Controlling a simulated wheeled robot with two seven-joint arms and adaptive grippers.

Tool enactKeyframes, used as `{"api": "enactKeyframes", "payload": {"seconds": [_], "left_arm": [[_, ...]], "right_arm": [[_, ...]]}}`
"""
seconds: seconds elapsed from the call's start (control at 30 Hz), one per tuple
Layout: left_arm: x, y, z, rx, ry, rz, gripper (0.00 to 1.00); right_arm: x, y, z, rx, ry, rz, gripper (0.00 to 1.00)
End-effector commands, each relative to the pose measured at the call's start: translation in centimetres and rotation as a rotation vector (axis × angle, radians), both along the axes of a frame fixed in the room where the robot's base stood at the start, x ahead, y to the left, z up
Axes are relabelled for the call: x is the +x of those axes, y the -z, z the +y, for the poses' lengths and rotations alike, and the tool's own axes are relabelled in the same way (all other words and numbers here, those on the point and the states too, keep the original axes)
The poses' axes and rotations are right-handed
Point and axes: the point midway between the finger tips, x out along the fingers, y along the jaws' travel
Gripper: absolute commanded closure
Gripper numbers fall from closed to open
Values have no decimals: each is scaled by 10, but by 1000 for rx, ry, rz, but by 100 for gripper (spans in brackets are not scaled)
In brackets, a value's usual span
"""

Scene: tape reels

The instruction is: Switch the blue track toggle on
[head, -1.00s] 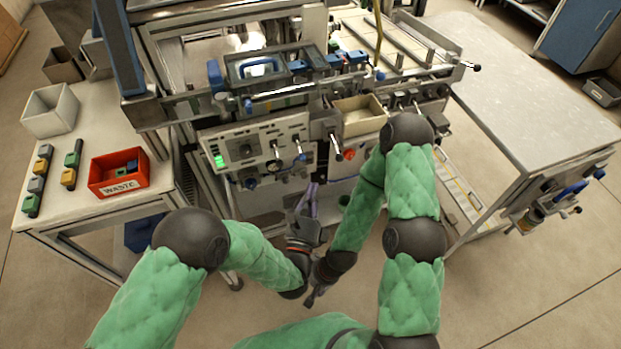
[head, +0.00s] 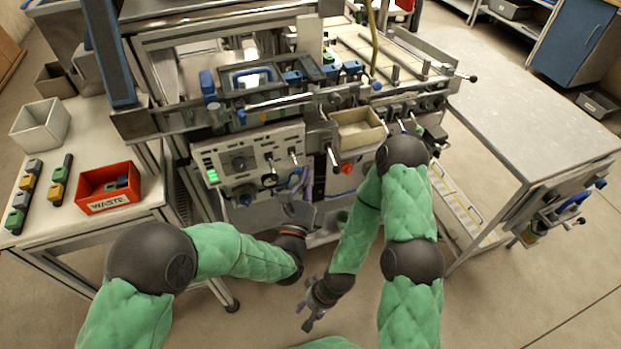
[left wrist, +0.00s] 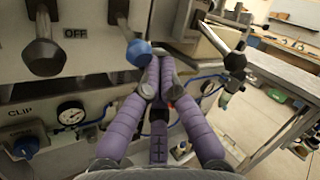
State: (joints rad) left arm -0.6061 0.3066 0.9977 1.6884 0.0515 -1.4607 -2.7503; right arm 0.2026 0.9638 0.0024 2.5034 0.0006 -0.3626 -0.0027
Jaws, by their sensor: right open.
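The blue track toggle (left wrist: 138,52) has a blue knob on a metal lever. The lever hangs downward from its plate, with an OFF label (left wrist: 75,33) to its left. It also shows on the light control panel in the head view (head: 294,159). My left gripper (left wrist: 158,65) is shut and empty, its purple fingertips together just right of and below the blue knob; contact cannot be told. It also shows in the head view (head: 302,176), in front of the panel. My right gripper (head: 310,308) is open and empty, low in front of the machine.
A dark-knobbed toggle (left wrist: 43,57) hangs to the left of the blue one. A black-knobbed lever (left wrist: 235,62) sticks out at the right. A gauge (left wrist: 70,112) and a CLIP knob (left wrist: 26,147) lie below. A red waste bin (head: 108,187) stands on the left table.

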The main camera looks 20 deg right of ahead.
Motion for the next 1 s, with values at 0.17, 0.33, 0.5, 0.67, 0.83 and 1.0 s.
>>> {"api": "enactKeyframes", "payload": {"seconds": [0.17,0.33,0.5,0.67,0.83,1.0], "left_arm": [[0,-1,1,0,-1,-1,100],[-1,-1,1,0,-1,-1,100],[-1,-3,1,-1,0,11,100],[-2,-7,1,-2,0,57,100],[-2,-6,1,-3,0,93,100],[-3,-7,1,-4,0,123,100]], "right_arm": [[0,0,0,0,0,0,54],[0,0,0,0,0,0,54],[0,-4,0,0,0,0,54],[0,-16,0,0,0,0,54],[0,-21,0,0,0,0,54],[0,-27,0,0,0,0,54]]}}
